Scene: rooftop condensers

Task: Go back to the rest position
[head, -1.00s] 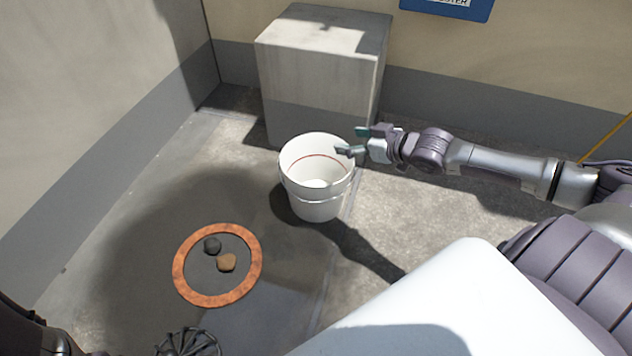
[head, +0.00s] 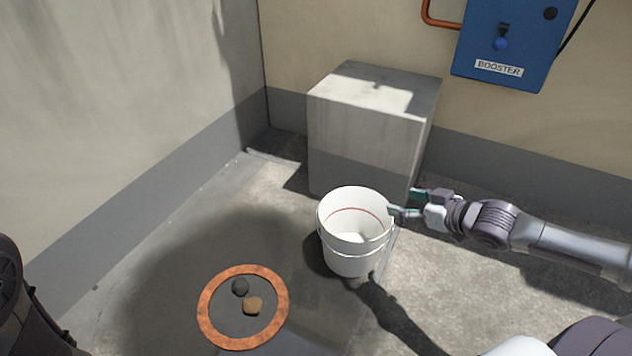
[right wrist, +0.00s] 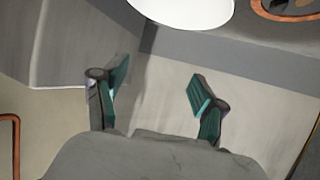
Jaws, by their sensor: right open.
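My right gripper (head: 405,203) is open and empty, just right of the white bucket's rim in the head view. Its two teal-padded fingers stand apart in the right wrist view (right wrist: 158,84). The white bucket (head: 352,262) stands upright on the floor, with a thin red line inside. Its white body also shows at the top of the right wrist view (right wrist: 185,10). Whether a finger touches the rim I cannot tell. Part of my left arm shows at the left edge of the head view, but its gripper is out of view.
A concrete block (head: 365,135) stands behind the bucket. A blue booster box (head: 520,35) hangs on the back wall.

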